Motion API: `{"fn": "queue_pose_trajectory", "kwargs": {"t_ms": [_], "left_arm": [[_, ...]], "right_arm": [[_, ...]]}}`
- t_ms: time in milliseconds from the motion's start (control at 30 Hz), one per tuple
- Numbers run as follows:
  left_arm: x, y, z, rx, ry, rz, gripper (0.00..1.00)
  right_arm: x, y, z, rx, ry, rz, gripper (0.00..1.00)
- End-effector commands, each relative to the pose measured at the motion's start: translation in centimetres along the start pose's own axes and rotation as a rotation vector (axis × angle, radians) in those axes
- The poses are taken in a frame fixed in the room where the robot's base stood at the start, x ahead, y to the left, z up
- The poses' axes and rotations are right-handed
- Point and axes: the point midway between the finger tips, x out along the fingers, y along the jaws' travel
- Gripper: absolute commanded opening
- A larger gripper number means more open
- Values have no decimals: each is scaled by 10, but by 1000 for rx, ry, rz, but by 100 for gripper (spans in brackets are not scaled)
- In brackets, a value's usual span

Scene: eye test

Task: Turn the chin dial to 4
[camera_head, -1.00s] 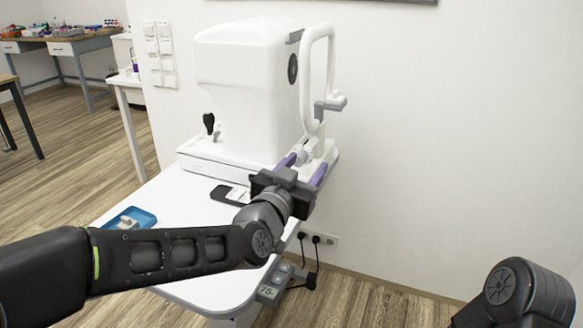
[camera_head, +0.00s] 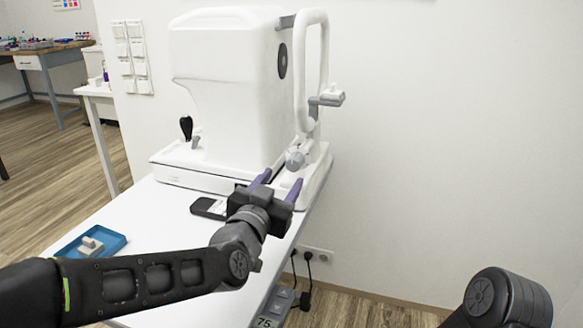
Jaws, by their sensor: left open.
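The eye-test machine (camera_head: 225,85) is a white unit with a tall white chin-and-forehead frame (camera_head: 324,60) on its right side. The chin dial (camera_head: 295,159) is a small grey knob low on the machine, at the foot of that frame. Its number markings are too small to read. My left gripper (camera_head: 282,178) has two purple fingers spread apart with nothing between them. It is just below and left of the dial in the picture, and the fingertips look apart from it. Only a dark part of my right arm shows at bottom right; its gripper is out of view.
The machine stands on a white table (camera_head: 165,222). A dark phone-like object (camera_head: 207,208) lies by its base, and a blue tray (camera_head: 112,242) with a pale block sits at left. A black joystick (camera_head: 186,127) stands on the machine's left. Wall sockets (camera_head: 316,255) with cables are below right.

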Motion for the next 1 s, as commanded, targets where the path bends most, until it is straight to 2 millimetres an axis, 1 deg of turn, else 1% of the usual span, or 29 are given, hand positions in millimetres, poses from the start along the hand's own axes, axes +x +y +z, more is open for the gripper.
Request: {"fn": "queue_pose_trajectory", "kwargs": {"t_ms": [167, 267, 500, 600, 733, 967, 1000], "left_arm": [[10, 0, 1, 0, -1, 0, 52], [23, 0, 1, -1, -1, 0, 52], [60, 0, 1, -1, -1, 0, 52], [71, 0, 0, 0, 0, 0, 52], [78, 0, 0, 0, 0, 1, 52], [78, 0, 0, 0, 0, 1, 52], [78, 0, 0, 0, 0, 1, 50]], "right_arm": [[1, 0, 0, 0, 0, 0, 51], [2, 1, 0, 0, 1, 0, 51], [3, 2, -1, 1, 2, 1, 51], [3, 2, -1, 1, 2, 1, 51], [3, 2, -1, 1, 2, 1, 51], [3, 2, -1, 1, 2, 1, 51], [3, 2, -1, 1, 2, 1, 51]]}}
